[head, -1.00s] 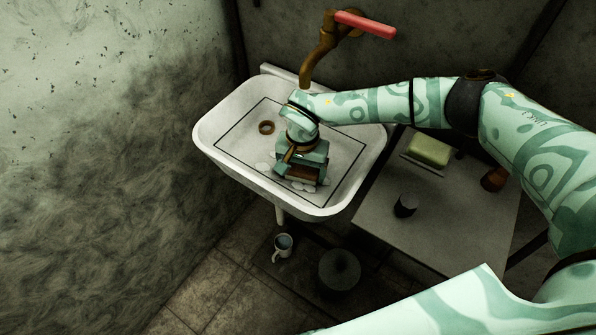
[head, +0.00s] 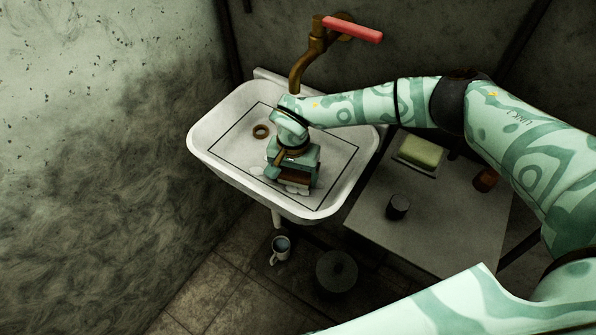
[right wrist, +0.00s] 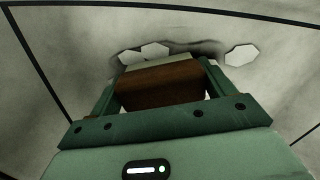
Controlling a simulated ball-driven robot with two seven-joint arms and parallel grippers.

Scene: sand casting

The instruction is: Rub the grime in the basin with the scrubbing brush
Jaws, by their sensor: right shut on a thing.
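The white basin (head: 222,125) hangs in the corner, with a black outlined rectangle on its floor. My right gripper (head: 296,176) is inside it, pointing down near the front part of the floor. It is shut on the scrubbing brush, a brown block (right wrist: 160,84) with a pale strip along its far edge. The brush's underside is hidden, so I cannot tell whether it touches the floor. Dark grey grime (right wrist: 206,47) shows around the brush in the right wrist view, with white angular patches (right wrist: 241,55) beside it. My left gripper is out of view.
A brass tap (head: 303,62) with a red handle (head: 352,29) stands over the basin. A small brown ring (head: 261,131) lies in the basin. A low table (head: 420,232) at right bears a yellow-green block (head: 421,152) and a dark cylinder (head: 397,206). A mug (head: 280,249) stands below.

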